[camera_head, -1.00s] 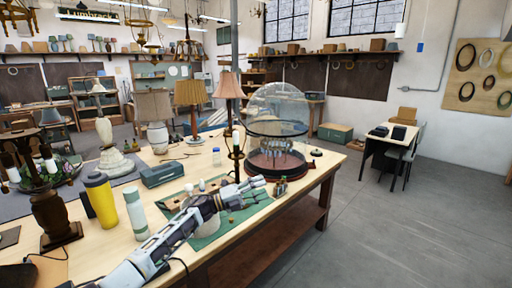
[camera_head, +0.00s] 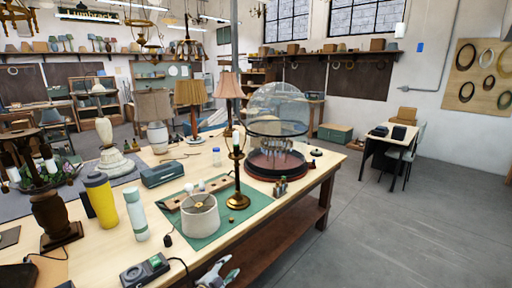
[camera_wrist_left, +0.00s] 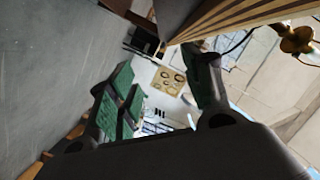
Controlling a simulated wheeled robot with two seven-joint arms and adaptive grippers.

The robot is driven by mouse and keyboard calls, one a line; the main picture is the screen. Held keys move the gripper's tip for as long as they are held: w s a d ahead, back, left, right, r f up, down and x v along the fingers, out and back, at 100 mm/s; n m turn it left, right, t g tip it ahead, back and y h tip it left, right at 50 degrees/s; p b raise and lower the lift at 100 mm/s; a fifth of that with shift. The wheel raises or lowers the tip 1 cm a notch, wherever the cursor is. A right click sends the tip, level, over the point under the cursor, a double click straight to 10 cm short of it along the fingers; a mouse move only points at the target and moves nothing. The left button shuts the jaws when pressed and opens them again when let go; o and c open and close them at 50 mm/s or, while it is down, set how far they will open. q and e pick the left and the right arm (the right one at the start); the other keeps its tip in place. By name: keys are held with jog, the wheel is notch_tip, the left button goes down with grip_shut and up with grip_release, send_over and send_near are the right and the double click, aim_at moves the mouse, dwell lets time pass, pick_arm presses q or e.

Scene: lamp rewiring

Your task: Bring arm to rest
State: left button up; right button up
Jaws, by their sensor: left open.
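My left gripper (camera_head: 218,274) is at the bottom edge of the head view, low in front of the workbench (camera_head: 100,258); most of the arm is out of frame. In the left wrist view the two green-padded fingers (camera_wrist_left: 158,75) stand apart with nothing between them. The brass lamp base (camera_head: 238,180) stands upright on the green mat (camera_head: 258,203), and a white drum shade (camera_head: 200,217) sits beside it on the mat. The gripper is apart from both. My right gripper is not in view.
A black control box (camera_head: 145,270) with a cord lies at the bench's front edge, near my left gripper. A yellow tumbler (camera_head: 101,200), a pale bottle (camera_head: 136,215) and a glass dome (camera_head: 278,115) stand on the bench. The floor (camera_head: 400,235) to the right is clear.

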pick_arm(q)
jog(key=s+a+f+n+g+y, duration=0.2)
jog(key=s+a+f+n, duration=0.1)
jog(key=s+f, duration=0.65)
jog(key=s+a+f+n+g+y, duration=0.2)
jog(key=s+a+f, duration=0.2)
jog(key=s+f, duration=0.5)
jog(key=s+a+f+n+g+y, duration=0.1)
jog(key=s+a+f+n+y, duration=0.15)
jog(key=s+f, duration=0.7)
jog(key=s+a+f+n+g, duration=0.1)
jog(key=s+f, duration=0.3)
jog(key=s, duration=0.8)
jog(key=s+a+f+n+g+y, duration=0.1)
jog(key=s+a+f+n+g, duration=0.1)
jog(key=s, duration=1)
jog(key=s+a+f+n+g+y, duration=0.1)
jog(key=s+f+g, duration=0.4)
jog(key=s, duration=0.8)
notch_tip(320, 180, down, 3)
jog(key=shift+a+r+n, duration=0.1)
jog(key=shift+a+n, duration=0.4)
jog(key=shift+n, duration=0.45)
